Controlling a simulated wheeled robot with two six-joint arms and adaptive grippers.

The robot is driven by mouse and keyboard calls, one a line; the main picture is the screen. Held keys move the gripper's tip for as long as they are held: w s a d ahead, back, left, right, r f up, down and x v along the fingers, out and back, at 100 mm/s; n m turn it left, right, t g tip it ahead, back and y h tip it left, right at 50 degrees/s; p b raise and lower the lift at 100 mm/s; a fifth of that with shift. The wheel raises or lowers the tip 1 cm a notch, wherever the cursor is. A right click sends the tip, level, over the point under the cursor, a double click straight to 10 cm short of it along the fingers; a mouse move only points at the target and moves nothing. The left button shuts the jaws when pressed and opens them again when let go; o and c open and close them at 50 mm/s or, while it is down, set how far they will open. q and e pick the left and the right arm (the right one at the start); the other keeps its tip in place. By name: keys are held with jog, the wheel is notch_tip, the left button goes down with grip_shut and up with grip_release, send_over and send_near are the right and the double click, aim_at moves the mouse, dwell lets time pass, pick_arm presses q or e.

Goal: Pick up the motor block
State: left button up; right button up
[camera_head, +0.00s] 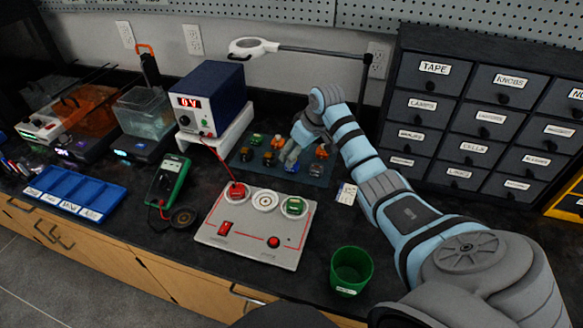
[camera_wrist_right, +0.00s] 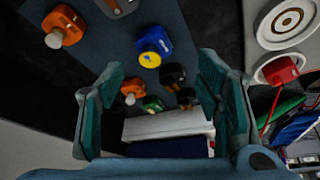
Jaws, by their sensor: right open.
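Several small coloured blocks lie on a dark blue-grey mat (camera_head: 240,164) at the back of the bench. No label shows which is the motor block. In the right wrist view, a blue block with a yellow round front (camera_wrist_right: 153,47) lies beyond and between the fingers. An orange block with a pale stub (camera_wrist_right: 65,27) lies at upper left. A smaller orange block (camera_wrist_right: 132,92), a green block (camera_wrist_right: 153,104) and black blocks (camera_wrist_right: 173,76) lie farther along. My right gripper (camera_wrist_right: 163,80) is open and empty above the mat; it also shows in the head view (camera_head: 289,158). My left gripper is out of view.
A grey control panel (camera_head: 250,240) with three round sockets stands in front of the mat. A blue power supply (camera_head: 215,95) stands left of it on a white stand. A green cup (camera_head: 351,270) is near the front edge. Labelled drawers (camera_head: 480,115) stand right.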

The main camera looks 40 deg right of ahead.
jog(key=x, duration=0.2)
jog(key=b+x, duration=0.1)
jog(key=x, duration=0.1)
jog(key=b+x, duration=0.1)
jog(key=x, duration=0.1)
jog(key=shift+w+d+f, duration=0.1)
jog(key=shift+w+d, duration=0.2)
jog(key=shift+w, duration=0.05)
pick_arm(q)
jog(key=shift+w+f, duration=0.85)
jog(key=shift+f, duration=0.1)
pick_arm(e)
jog(key=shift+s, duration=0.1)
jog(key=shift+c, duration=0.4)
